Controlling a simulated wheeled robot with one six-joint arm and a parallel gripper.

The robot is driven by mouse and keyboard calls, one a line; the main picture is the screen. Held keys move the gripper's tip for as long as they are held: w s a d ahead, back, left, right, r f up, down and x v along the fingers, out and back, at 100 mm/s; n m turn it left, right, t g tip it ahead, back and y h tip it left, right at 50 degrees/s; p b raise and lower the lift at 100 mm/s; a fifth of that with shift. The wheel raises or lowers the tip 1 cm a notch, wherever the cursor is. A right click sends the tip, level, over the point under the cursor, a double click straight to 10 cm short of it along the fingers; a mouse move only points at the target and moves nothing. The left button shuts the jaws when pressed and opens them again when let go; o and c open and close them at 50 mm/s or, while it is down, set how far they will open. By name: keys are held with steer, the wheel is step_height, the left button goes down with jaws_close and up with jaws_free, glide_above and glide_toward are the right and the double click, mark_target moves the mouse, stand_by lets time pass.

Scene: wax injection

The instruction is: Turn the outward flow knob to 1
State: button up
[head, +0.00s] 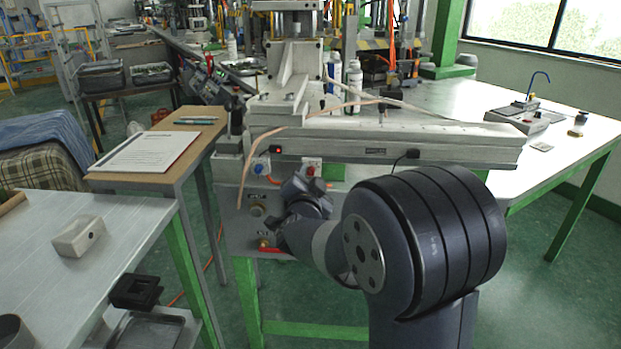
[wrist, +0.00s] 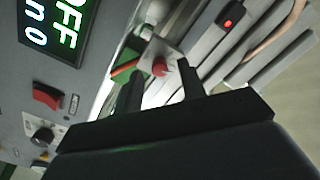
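In the wrist view a dark knob (wrist: 42,137) sits on a pale plate at the left edge, outside my fingers. My gripper (wrist: 161,88) is open and empty, with its two dark fingers apart. A red knob or button (wrist: 160,67) on a white plate shows beyond and between the fingertips. In the head view my wrist hides much of the panel's right side.
A lit display (wrist: 55,25) and a red switch (wrist: 46,96) are on the panel in the wrist view. The machine's top plate (head: 430,145) overhangs the panel. A wooden table (head: 150,180) with a paper sheet stands at left; a grey table (head: 50,250) is nearer.

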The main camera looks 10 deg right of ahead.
steer(key=shift+w+d, duration=0.1)
steer(key=shift+w, duration=0.35)
jaws_close()
